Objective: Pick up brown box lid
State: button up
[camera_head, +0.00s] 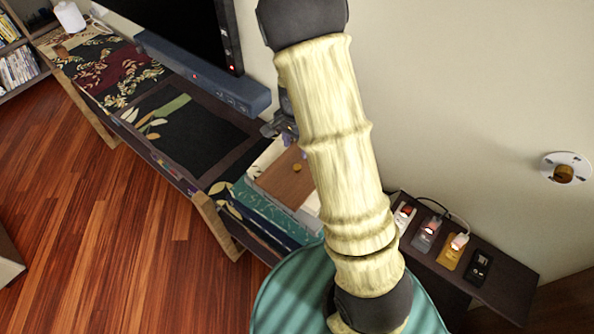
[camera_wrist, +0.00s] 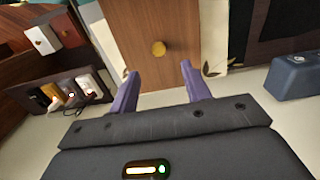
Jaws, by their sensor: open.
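The brown box lid (camera_head: 279,184) is a flat wooden panel with a small round gold knob (camera_head: 297,168). It lies on top of a pale box at the right end of the low cabinet, partly hidden behind my arm. In the wrist view the lid (camera_wrist: 140,22) runs up from the middle, with its knob (camera_wrist: 158,48) near centre. My gripper (camera_wrist: 159,73) is open and empty. Its two purple fingers point towards the lid, and the knob appears just beyond and between their tips. In the head view my gripper (camera_head: 288,138) is small, at the lid's far edge.
A dark soundbar (camera_head: 205,78) and a screen (camera_head: 190,25) stand along the wall behind the cabinet. Teal boxes (camera_head: 262,215) are at the cabinet's near end. A dark shelf (camera_head: 510,272) with several plugged-in devices is at the right. The wooden floor (camera_head: 130,240) is clear at left.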

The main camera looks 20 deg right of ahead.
send_over(297, 167)
jog(key=shift+w+a+f+p, duration=0.15)
jog(key=shift+f+p, duration=0.15)
jog(key=shift+f, duration=1.9)
notch_tip(297, 167, down, 4)
jog(key=shift+p, duration=0.95)
jog(key=shift+f, duration=0.6)
jog(key=shift+s, duration=0.2)
jog(key=shift+w+d, duration=0.1)
jog(key=shift+d, duration=0.1)
grip_shut()
